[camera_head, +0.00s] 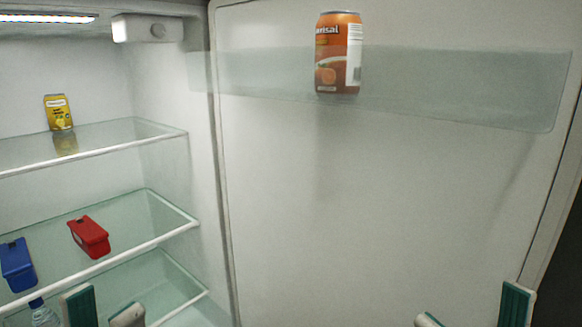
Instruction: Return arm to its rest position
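My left gripper (104,312) shows at the bottom left edge, in front of the lower fridge shelves. Its two fingertips are apart, with nothing visible between them. My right gripper (472,312) shows at the bottom right, in front of the inner face of the open fridge door (370,210). Its fingertips are wide apart and no object shows between them. Only the tips of both grippers are in view; the rest of both arms is out of frame.
An orange can (338,55) stands in the clear door bin (450,85). A yellow can (58,112) stands on the upper shelf (110,135). A red box (89,237) and a blue box (17,265) sit on the shelf below. A bottle (43,314) shows beside my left gripper.

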